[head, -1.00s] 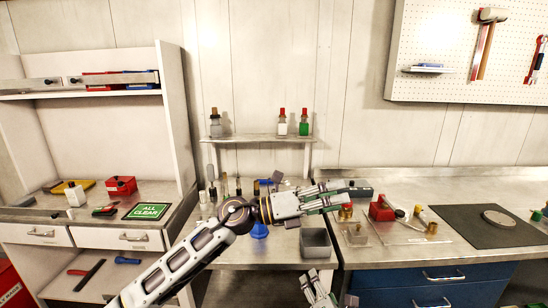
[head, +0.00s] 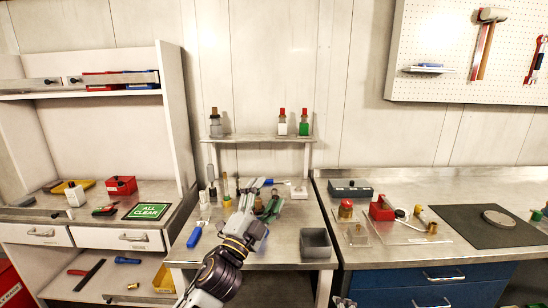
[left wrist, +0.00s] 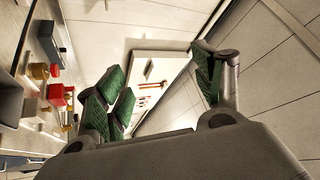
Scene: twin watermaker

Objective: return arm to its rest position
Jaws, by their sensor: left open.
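My left arm rises from the bottom of the head view. Its gripper (head: 268,207) is over the middle workbench (head: 285,258), left of a grey open bin (head: 316,243). In the left wrist view the green-padded fingers of this gripper (left wrist: 160,88) stand wide apart with nothing between them. A small part of what looks like my right gripper (head: 343,302) shows at the bottom edge of the head view; its fingers cannot be made out.
Several small tools and bottles stand on the middle bench behind my left gripper. A blue-handled tool (head: 195,234) lies at its left. The right counter holds a dark grey box (head: 350,189), a red block (head: 381,208) and a black mat (head: 487,226). A small shelf (head: 262,138) holds bottles.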

